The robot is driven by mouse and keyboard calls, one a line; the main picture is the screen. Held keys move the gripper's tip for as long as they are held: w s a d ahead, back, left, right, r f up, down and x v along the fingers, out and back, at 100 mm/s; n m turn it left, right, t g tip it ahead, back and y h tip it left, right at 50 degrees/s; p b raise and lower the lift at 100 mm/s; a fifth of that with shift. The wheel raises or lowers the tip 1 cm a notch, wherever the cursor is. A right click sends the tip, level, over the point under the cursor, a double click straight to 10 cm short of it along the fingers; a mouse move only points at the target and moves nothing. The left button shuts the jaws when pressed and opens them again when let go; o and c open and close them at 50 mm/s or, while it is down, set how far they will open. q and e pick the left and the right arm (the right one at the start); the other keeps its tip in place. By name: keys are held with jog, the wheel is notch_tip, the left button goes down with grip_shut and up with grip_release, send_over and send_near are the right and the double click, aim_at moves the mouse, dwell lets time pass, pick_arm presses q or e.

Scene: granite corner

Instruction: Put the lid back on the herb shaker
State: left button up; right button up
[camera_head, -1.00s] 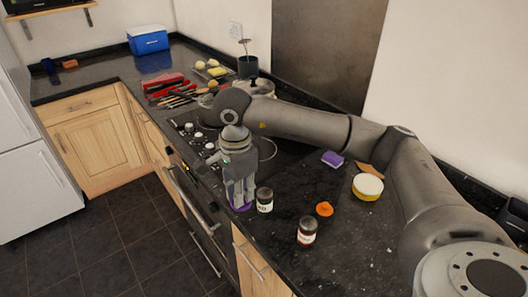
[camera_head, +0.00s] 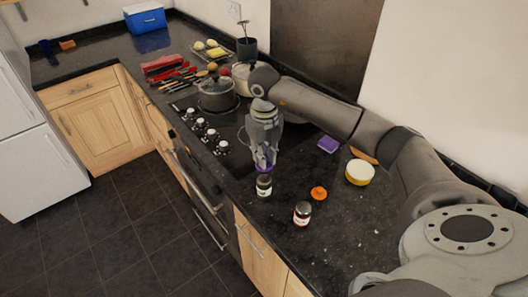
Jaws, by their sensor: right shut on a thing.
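The purple lid is right above the jar's mouth in the picture. I cannot tell whether they touch. My left gripper is not in view.
A second jar with a red label (camera_head: 302,213) stands to the right, near an orange lid (camera_head: 319,193). A purple block (camera_head: 328,144) and a yellow tub (camera_head: 359,172) lie farther back. A pot (camera_head: 217,94) sits on the hob (camera_head: 232,125).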

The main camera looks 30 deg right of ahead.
aim_at(264, 178)
jog(key=shift+f+b, duration=2)
jog(key=shift+f, duration=1.1)
jog(key=shift+f+b, duration=0.15)
jog(key=shift+b, duration=0.35)
jog(key=o, duration=1.2)
jog(key=shift+o, duration=0.2)
jog(key=shift+r+p, duration=2.2)
jog(key=shift+r, duration=1.35)
